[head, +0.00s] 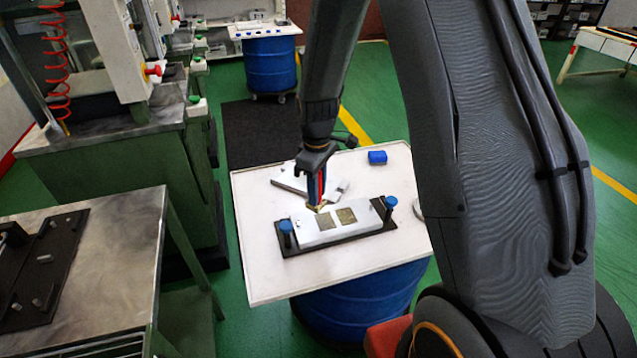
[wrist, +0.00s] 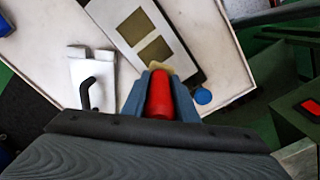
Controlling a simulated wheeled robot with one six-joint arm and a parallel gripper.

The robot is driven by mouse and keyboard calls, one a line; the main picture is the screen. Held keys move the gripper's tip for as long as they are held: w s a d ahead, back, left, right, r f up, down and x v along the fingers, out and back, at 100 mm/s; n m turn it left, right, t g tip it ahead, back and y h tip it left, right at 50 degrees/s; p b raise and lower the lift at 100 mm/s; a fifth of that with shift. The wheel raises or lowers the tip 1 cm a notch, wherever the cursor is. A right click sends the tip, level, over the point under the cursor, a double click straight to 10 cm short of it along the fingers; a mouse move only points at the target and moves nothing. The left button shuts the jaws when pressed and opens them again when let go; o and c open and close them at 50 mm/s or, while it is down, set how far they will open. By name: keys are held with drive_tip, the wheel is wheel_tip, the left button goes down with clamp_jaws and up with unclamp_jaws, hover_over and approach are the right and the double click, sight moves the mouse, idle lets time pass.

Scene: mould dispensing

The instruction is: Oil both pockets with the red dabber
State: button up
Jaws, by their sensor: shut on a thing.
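My gripper (head: 316,188) is shut on the red dabber (head: 322,180), which points down with its yellowish tip lowest. The light metal mould block (head: 308,233) lies on a dark base plate and has two brownish-gold square pockets. The tip is beside or over the far left corner of the left pocket (head: 325,222); I cannot tell whether it touches. The right pocket (head: 346,216) is uncovered. Both pockets show in the wrist view, one nearer the dabber (wrist: 155,52) and one farther (wrist: 133,27).
Blue-topped posts stand at the base plate's left (head: 286,228) and right (head: 391,203) ends. A grey metal piece with a black handle (wrist: 87,92) lies behind the mould. A blue object (head: 377,157) sits farther back. The white tabletop (head: 262,270) is clear at front left.

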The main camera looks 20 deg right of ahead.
drive_tip(key=shift+r+p, duration=0.45)
drive_tip(key=shift+r, duration=0.5)
drive_tip(key=shift+s+p, duration=0.2)
drive_tip(key=shift+p, duration=0.4)
drive_tip(key=shift+s+r+p, duration=0.1)
drive_tip(key=shift+s+p, duration=0.05)
drive_tip(key=shift+p, duration=0.5)
drive_tip(key=shift+s+p, duration=0.15)
drive_tip(key=shift+p, duration=0.7)
drive_tip(key=shift+s+p, duration=0.1)
drive_tip(key=shift+p, duration=0.2)
